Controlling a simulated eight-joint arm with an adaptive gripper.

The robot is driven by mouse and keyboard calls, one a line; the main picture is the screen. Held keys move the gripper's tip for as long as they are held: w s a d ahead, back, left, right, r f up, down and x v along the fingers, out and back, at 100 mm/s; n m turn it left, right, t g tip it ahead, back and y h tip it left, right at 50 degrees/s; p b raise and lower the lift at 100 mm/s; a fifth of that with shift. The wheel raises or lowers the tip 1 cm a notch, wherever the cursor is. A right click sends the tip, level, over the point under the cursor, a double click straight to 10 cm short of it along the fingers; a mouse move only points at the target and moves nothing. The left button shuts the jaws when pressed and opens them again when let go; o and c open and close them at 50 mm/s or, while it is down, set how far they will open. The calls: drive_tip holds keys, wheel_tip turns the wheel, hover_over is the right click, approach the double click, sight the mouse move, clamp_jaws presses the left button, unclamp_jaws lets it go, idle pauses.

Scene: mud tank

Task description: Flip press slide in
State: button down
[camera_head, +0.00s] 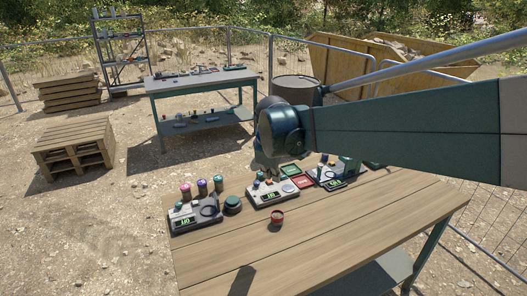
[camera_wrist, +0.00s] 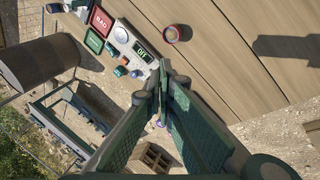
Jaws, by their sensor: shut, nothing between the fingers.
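A light grey control device (camera_head: 272,191) with a lit green display stands on the wooden table, below my gripper. In the wrist view the same device (camera_wrist: 148,28) shows a white round dial, the display and several small coloured controls along its edge. My gripper (camera_head: 264,167) is over the back left part of this device. In the wrist view its fingers (camera_wrist: 164,80) are together and empty, beside the display end. I cannot tell whether the tips touch anything. A second device (camera_head: 194,217) with a display and ring stands at left, and a third (camera_head: 329,176) at right, partly behind my arm.
A red cup (camera_head: 277,217) stands in front of the middle device. A dark round puck (camera_head: 232,204) and several colour-lidded jars (camera_head: 202,185) are at left. A green pad (camera_head: 290,170) and a red pad (camera_head: 303,182) lie between devices. The table's front (camera_head: 330,235) is clear.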

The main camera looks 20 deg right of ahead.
drive_tip(key=w+d+f+n+g+h+p, duration=0.15)
drive_tip(key=w+d+n+p, duration=0.3)
drive_tip(key=w+d, duration=0.8)
drive_tip(key=w+d+f+n+g+p, duration=0.1)
drive_tip(key=w+d+f+n+p, duration=0.1)
drive_tip(key=w+d+f, duration=0.2)
drive_tip(key=w+d+f+n+g+p, duration=0.2)
drive_tip(key=w+d+f+n, duration=0.1)
drive_tip(key=w+d+f, duration=0.2)
drive_tip(key=shift+w+d+f, duration=0.3)
drive_tip(key=shift+d+f, duration=0.75)
drive_tip(key=shift+d, duration=1.35)
drive_tip(key=shift+h, duration=0.25)
drive_tip(key=shift+f, duration=0.15)
drive_tip(key=x, duration=1)
drive_tip(key=shift+d, duration=1.2)
drive_tip(key=shift+d+p, duration=0.3)
drive_tip(key=shift+d, duration=0.5)
